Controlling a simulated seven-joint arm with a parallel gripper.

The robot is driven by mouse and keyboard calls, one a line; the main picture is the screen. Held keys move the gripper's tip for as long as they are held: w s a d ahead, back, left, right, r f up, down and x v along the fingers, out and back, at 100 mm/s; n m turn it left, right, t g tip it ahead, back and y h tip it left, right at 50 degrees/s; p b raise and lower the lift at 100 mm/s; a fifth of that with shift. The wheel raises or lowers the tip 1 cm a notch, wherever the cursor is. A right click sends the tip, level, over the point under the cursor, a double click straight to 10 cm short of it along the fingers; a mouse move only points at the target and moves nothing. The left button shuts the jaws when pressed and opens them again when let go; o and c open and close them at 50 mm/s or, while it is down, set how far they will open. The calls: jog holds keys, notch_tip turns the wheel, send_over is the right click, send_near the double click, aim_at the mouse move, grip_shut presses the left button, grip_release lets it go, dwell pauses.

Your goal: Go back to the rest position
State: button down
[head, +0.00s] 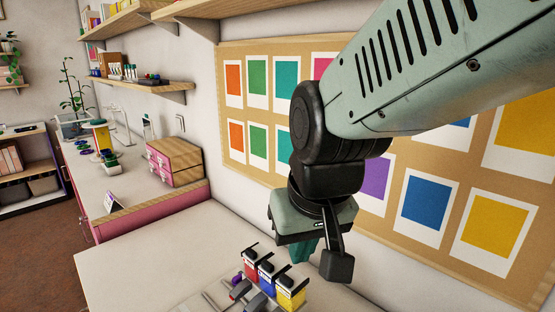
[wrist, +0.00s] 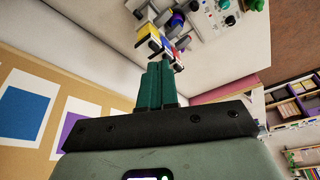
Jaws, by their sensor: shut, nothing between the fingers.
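My gripper (head: 303,252) hangs over the white table (head: 150,255) in the head view, in front of the wall board, partly hidden by my own wrist. In the wrist view its two teal fingers (wrist: 159,68) lie together with nothing between them.
A tan board (head: 270,165) with coloured cards covers the wall behind my arm. Grey tools (head: 240,290) and a purple piece lie by the bins. A wooden drawer box (head: 175,160) stands farther left on a side counter, with shelves (head: 140,85) above. The table's left part is clear.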

jog(key=s+d+r+m+t+h, duration=0.1)
jog(key=s+d+r+m+t, duration=0.1)
jog(key=s+d+r, duration=0.4)
jog(key=shift+s+d+m, duration=0.4)
jog(key=shift+s+d, duration=0.55)
jog(key=shift+s, duration=0.3)
